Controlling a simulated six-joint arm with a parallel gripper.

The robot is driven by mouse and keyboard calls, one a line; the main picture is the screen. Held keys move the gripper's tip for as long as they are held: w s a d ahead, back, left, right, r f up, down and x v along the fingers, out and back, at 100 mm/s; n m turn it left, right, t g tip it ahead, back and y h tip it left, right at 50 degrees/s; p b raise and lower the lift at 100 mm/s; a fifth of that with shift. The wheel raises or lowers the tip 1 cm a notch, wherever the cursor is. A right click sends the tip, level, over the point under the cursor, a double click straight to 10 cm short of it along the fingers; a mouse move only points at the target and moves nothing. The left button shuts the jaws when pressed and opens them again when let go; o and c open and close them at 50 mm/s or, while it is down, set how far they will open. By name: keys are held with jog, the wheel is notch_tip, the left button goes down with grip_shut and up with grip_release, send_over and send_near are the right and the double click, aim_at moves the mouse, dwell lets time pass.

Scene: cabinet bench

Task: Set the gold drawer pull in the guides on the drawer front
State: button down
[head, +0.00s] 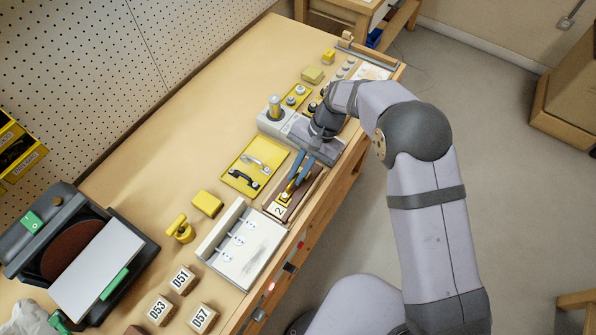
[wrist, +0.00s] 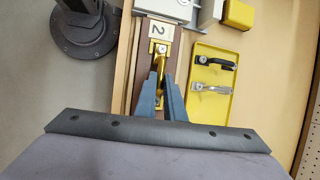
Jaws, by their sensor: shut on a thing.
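The gold drawer pull (head: 289,190) is held between the blue fingers of my gripper (head: 297,180). In the wrist view the gold pull (wrist: 160,62) runs lengthwise over the brown drawer front (wrist: 175,50), its far end close to the white label "2" (wrist: 159,30). The drawer front (head: 306,192) lies at the bench's front edge in the head view. My gripper (wrist: 161,100) is shut on the pull and hides its near end. The guides are mostly covered, and I cannot tell whether the pull touches them.
A yellow tray (head: 238,181) with a black handle (head: 241,178) and a silver handle (head: 262,162) lies beside the drawer front. Small yellow blocks sit nearby. The back of the bench is clear.

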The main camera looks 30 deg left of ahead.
jog(key=shift+f, duration=0.5)
dwell(0.4)
jog(key=c, duration=1.5)
grip_release()
jog(key=shift+c, duration=0.2)
jog(key=shift+r, duration=0.1)
jog(key=shift+r+p, duration=2.4)
jog(key=shift+r, duration=1.05)
